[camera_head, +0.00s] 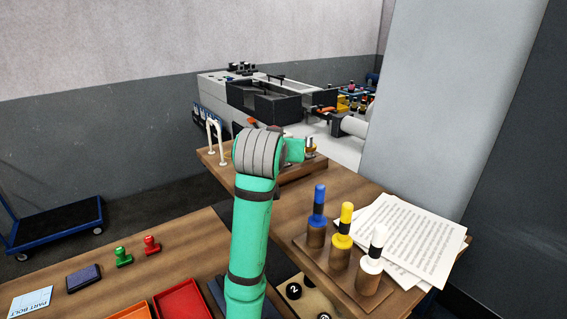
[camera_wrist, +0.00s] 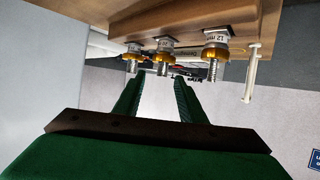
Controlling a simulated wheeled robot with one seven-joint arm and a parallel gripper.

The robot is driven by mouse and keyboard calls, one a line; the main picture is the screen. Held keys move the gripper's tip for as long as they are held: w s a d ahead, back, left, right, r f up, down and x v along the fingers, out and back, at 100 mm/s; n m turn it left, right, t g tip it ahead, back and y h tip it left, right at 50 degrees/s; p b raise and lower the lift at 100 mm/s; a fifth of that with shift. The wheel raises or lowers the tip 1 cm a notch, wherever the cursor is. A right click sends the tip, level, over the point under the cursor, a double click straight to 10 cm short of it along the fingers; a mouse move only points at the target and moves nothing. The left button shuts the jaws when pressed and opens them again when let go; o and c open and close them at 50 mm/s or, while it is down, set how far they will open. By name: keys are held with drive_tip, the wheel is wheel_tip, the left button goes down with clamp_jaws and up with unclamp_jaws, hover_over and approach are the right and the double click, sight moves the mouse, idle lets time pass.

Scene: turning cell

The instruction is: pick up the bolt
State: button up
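Three bolt-like pieces with threaded ends and gold collars show in the wrist view, which looks upside down: a left one (camera_wrist: 133,57), a middle one (camera_wrist: 165,52) and a right one (camera_wrist: 215,52) labelled 12 mm. They stand on a wooden block (camera_wrist: 180,18). My gripper (camera_wrist: 152,84) has its two green fingers apart, with nothing between them. The pieces are beyond the fingertips, apart from them. In the head view my green arm hides most of that block, and a small gold part (camera_head: 310,148) shows beside the wrist.
A white arched handle (camera_head: 214,138) stands left of my wrist. Blue (camera_head: 318,205), yellow (camera_head: 344,225) and white (camera_head: 374,250) handled tools stand at the right, with papers (camera_head: 425,235) behind. Stamps (camera_head: 123,257) and a red tray (camera_head: 182,300) are at the lower left. A grey machine (camera_head: 270,100) stands behind.

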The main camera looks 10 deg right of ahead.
drive_tip(key=shift+x, duration=2.65)
drive_tip(key=shift+a, duration=0.15)
clamp_jaws()
drive_tip(key=shift+f, duration=0.1)
drive_tip(key=shift+f, duration=0.2)
